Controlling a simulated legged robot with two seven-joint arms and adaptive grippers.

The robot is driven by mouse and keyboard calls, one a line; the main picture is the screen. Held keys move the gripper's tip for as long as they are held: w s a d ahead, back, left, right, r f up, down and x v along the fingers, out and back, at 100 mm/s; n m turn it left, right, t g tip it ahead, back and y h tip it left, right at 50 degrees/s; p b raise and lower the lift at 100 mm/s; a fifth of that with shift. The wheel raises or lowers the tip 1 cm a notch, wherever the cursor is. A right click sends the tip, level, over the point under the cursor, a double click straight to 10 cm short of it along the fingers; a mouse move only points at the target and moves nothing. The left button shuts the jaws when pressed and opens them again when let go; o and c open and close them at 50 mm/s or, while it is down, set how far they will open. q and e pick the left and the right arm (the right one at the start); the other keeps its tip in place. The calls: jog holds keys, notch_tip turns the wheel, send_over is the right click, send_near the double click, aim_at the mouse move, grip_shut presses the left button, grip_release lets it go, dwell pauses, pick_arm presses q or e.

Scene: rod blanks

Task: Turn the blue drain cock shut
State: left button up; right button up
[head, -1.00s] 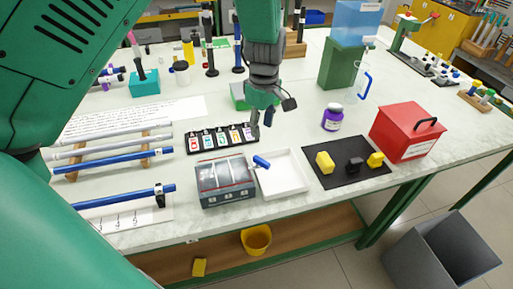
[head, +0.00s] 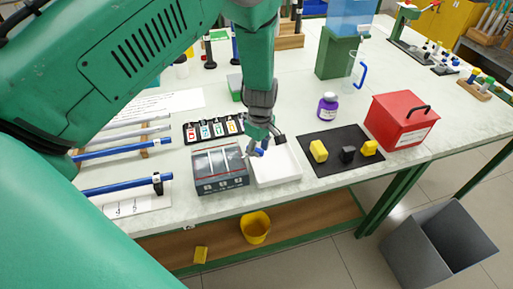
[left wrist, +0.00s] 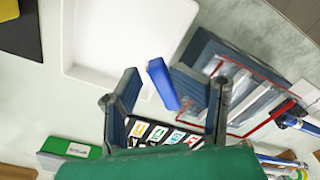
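The blue drain cock (head: 258,152) is a short blue lever at the right side of a grey box with a windowed top (head: 220,184), over the edge of a white tray (head: 281,172). In the left wrist view the cock (left wrist: 162,84) stands tilted beside the box (left wrist: 205,48), with the tray (left wrist: 115,35) behind it. My left gripper (head: 263,143) is above the cock, pointing down. In the left wrist view its fingers (left wrist: 160,95) are apart, one on each side of the cock, with gaps visible. Whether either finger touches it cannot be told. My right gripper is not in view.
A rack of labelled coloured tags (head: 212,131) stands behind the box. A black mat (head: 335,166) with yellow and dark blocks lies right of the tray, then a red box (head: 400,122). Blue and grey rods (head: 120,151) lie at left. A purple jar (head: 328,106) stands behind the mat.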

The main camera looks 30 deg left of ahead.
pick_arm(q)
jog(key=shift+d+r, duration=0.15)
jog(key=shift+d, duration=0.3)
jog(key=shift+d+r, duration=0.1)
jog(key=shift+d, duration=0.05)
jog(key=c, duration=0.5)
jog(key=shift+s+a, duration=0.15)
jog(key=shift+a, duration=0.25)
grip_shut()
jog(key=a, duration=0.3)
jog(key=shift+s+f, duration=0.1)
jog(key=shift+f, duration=0.2)
jog(key=shift+a+f, duration=0.1)
jog(key=shift+d, duration=0.7)
jog(key=shift+m, duration=1.3)
jog(key=shift+s+m, duration=0.15)
jog(key=shift+m, duration=1)
jog(key=shift+s+m, duration=0.1)
jog(key=shift+m, duration=1.05)
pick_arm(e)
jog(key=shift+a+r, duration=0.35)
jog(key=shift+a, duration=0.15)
